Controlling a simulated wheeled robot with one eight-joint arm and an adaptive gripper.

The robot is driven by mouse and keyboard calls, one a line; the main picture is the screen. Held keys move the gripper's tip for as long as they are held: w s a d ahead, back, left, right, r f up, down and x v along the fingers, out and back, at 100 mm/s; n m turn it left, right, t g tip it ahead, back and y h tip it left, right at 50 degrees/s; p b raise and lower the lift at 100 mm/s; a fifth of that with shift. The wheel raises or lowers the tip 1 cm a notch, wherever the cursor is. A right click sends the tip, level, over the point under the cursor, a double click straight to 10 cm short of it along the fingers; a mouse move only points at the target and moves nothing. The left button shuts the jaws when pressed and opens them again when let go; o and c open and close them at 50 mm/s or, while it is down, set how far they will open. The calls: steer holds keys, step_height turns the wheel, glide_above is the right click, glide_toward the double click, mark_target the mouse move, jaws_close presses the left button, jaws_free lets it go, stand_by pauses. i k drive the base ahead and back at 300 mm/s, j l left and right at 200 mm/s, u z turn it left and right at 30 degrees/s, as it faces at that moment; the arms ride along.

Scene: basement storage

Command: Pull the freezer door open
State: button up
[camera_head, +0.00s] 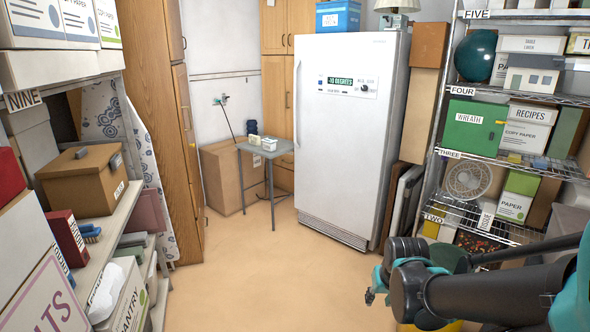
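The white upright freezer (350,140) stands at the back, right of centre. Its door looks shut flush with the cabinet. A long vertical handle (297,105) runs along the door's left edge. A control panel with a green display (353,82) sits high on the door. My arm reaches in from the right edge of the picture, low down. My gripper (374,288) is at the arm's left end, well in front of the freezer and apart from it, lower than the handle. It is small and dark, and its finger opening cannot be made out.
A small grey table (266,150) stands left of the freezer, with a cardboard box (229,178) behind it. Wire shelves (495,158) line the right, and loaded shelves (118,212) line the left. The tan floor (270,270) before the freezer is clear. A blue box (338,17) sits on the freezer.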

mark_target(341, 130)
steer(key=i+j+u, duration=0.25)
steer(key=i, duration=0.65)
steer(key=i+u, duration=0.25)
steer(key=i, duration=0.65)
